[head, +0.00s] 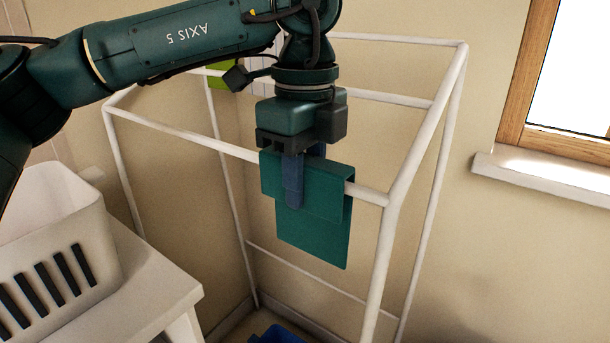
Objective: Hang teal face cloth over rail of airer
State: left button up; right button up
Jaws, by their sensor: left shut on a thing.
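The teal face cloth (315,235) is draped over the front top rail of the white airer (415,160), with a short flap in front and a longer part hanging lower behind it. My left gripper (293,195) points down from above the rail, its blue finger against the front of the cloth. It is shut on the cloth at the rail. The other finger is mostly hidden behind the cloth. My right gripper is not in view.
A white slotted basket (60,255) stands on a white table (150,295) at the left. A green item (221,75) hangs at the airer's back left. A blue object (277,335) lies low at the bottom. A window sill (545,178) juts out at the right.

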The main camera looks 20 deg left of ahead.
pick_arm(q)
jog(key=o, duration=1.1)
